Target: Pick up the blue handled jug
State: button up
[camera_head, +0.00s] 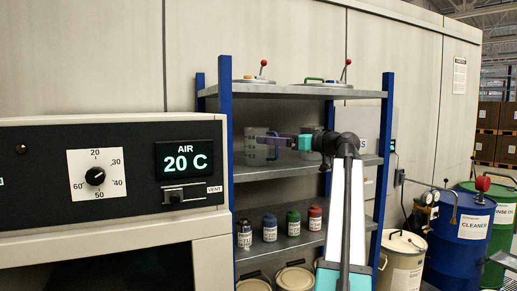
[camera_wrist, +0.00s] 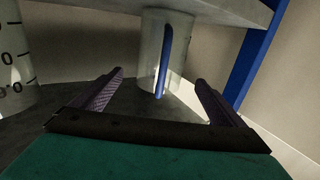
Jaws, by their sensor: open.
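The blue-handled jug (camera_wrist: 150,50) is a grey, translucent upright vessel near the centre of the wrist view. Its long blue handle faces my gripper; its top is cut off by the frame or hidden by the shelf above. In the head view a jug (camera_head: 255,150) with a bluish strip at its right stands on the middle shelf. My gripper (camera_wrist: 160,78) is open and empty. Its purple fingers spread to either side of the handle in the wrist view, with the jug beyond their tips. In the head view my gripper (camera_head: 283,140) is beside the jug.
Another jug (camera_wrist: 14,60) with scale marks stands close at the left in the wrist view. A blue rack post (camera_wrist: 256,52) rises at the right. The upper shelf (camera_head: 290,91) is overhead; several small bottles (camera_head: 270,227) stand on the shelf below.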

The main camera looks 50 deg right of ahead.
aim_at(267, 158)
jog(key=shift+w+a, duration=0.15)
jog(key=shift+w, duration=1.1)
jog(key=shift+w+a+r+p, duration=0.1)
jog(key=shift+w+a+p, duration=0.05)
jog(key=shift+w+p, duration=0.5)
jog(key=shift+w+a+p, duration=0.15)
jog(key=shift+w+p, duration=0.2)
jog(key=shift+w, duration=0.6)
jog(key=shift+w+a+p, duration=0.1)
jog(key=shift+w+p, duration=0.2)
jog(key=shift+w, duration=0.65)
jog(key=c, duration=1.2)
jog(key=shift+o, duration=0.2)
